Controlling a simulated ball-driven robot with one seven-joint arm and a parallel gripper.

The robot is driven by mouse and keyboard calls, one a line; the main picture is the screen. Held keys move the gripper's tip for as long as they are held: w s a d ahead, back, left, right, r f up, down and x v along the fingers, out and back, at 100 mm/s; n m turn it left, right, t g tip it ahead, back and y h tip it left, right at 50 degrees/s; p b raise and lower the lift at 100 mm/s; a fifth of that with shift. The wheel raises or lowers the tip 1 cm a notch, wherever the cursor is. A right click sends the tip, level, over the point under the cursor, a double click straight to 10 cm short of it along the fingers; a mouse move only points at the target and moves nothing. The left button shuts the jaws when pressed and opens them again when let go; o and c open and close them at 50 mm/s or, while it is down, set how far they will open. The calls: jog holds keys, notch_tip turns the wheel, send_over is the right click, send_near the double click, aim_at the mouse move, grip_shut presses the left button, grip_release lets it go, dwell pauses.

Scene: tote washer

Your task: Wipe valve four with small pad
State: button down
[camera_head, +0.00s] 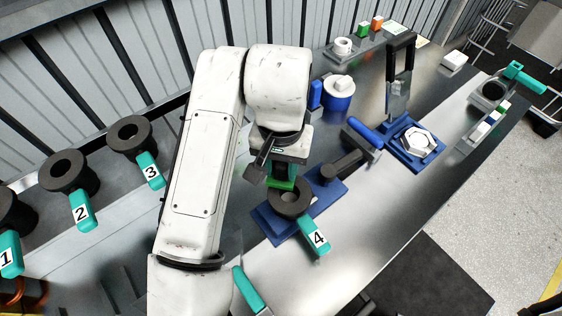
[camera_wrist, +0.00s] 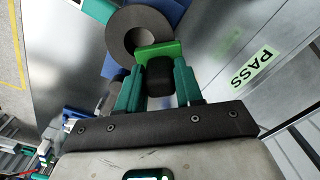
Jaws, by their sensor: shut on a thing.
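Valve four (camera_head: 290,198) is a dark round body with an open top and a teal handle (camera_head: 317,237) marked 4. It sits on a blue base plate (camera_head: 271,226) on the metal bench. My gripper (camera_wrist: 159,80) is shut on the small pad, a green pad (camera_wrist: 158,50) with a black grip block between the teal fingers. In the wrist view the pad overlaps the near rim of a dark ring (camera_wrist: 126,32), the valve's body. In the head view the green pad (camera_head: 283,184) is at the valve's far rim. I cannot tell whether they touch.
Valves 1, 2 (camera_head: 70,172) and 3 (camera_head: 130,137) stand at the left. Right of valve four are a blue-handled tool (camera_head: 364,132), a blue tray (camera_head: 433,148) with a white nut, and a blue-and-white pot (camera_head: 338,94). The bench front right is clear.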

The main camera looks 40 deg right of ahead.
jog(key=shift+f, duration=0.45)
jog(key=shift+d+r, duration=0.1)
jog(key=shift+d, duration=0.65)
jog(key=shift+a, duration=0.8)
jog(key=shift+r+p, duration=3.05)
jog(key=shift+r, duration=0.45)
